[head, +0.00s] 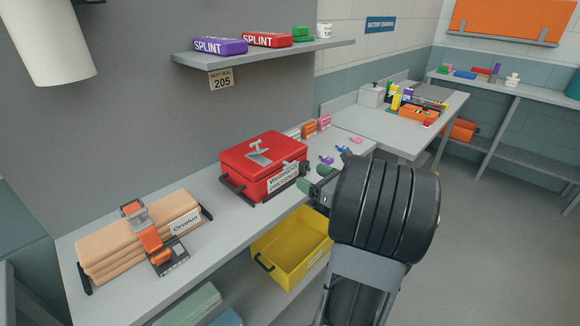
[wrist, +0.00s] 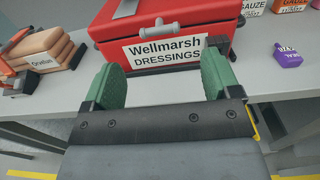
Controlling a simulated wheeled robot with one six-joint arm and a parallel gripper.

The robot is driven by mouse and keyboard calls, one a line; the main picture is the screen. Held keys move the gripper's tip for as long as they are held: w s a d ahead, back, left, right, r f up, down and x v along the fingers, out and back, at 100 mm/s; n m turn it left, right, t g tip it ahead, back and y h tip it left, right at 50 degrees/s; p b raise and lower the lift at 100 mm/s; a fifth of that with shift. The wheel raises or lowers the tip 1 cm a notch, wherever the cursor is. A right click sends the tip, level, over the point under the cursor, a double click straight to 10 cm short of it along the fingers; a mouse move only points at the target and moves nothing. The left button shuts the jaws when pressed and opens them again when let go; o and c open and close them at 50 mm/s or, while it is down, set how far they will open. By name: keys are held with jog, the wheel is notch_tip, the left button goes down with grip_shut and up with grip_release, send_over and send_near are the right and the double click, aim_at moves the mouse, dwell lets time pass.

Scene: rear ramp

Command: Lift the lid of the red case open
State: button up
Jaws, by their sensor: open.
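The red case (head: 262,180) stands on the grey bench, its lid (head: 266,150) down. A grey handle (head: 258,155) lies on the lid's top, and a white label reading "Wellmarsh DRESSINGS" is on its front. In the wrist view the case (wrist: 115,32) fills the upper middle, with its label (wrist: 165,48) just beyond my fingers. My gripper (wrist: 163,80) is open with green finger pads and nothing between them. In the head view my gripper (head: 318,185) is at the case's front right, apart from it as far as I can tell. The arm hides part of it.
Strapped tan splints (head: 130,240) lie on the bench to the left. A yellow bin (head: 292,248) sits below the bench. A shelf (head: 265,52) with splint boxes hangs above. Small coloured items (head: 327,160) and gauze boxes (head: 310,128) stand right of the case.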

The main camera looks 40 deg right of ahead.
aim_at(291, 166)
jog(key=w, duration=0.3)
jog(key=w+a, duration=0.1)
jog(key=w, duration=0.4)
jog(key=shift+w+a, duration=0.35)
jog(key=shift+w, duration=0.05)
